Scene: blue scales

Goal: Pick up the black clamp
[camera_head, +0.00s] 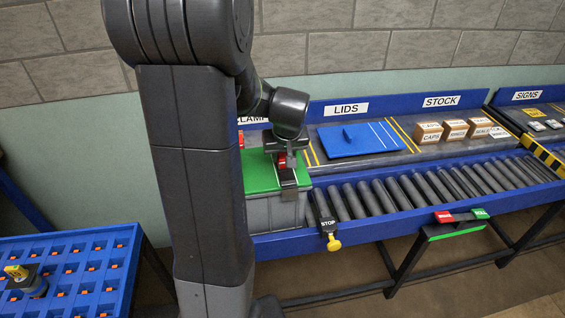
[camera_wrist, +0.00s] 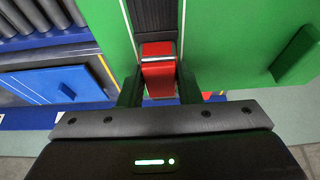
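The black clamp (camera_head: 289,179) has a dark strap and a red handle. It lies across the green lid (camera_head: 261,176) of a grey crate (camera_head: 275,212). In the wrist view, the dark strap (camera_wrist: 155,16) runs up from the red handle (camera_wrist: 159,78). My gripper (camera_wrist: 160,80) has one finger on each side of the red handle, with no clear gap on either side. In the head view, my gripper (camera_head: 284,150) is over the lid at the clamp, and my arm hides part of the crate.
A roller conveyor (camera_head: 430,187) starts right of the crate. A blue lid (camera_head: 350,140) lies on the LIDS shelf, and small boxes (camera_head: 455,129) stand under STOCK. A yellow-ended STOP lever (camera_head: 333,243) is at the front. A blue rack (camera_head: 75,270) stands at lower left.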

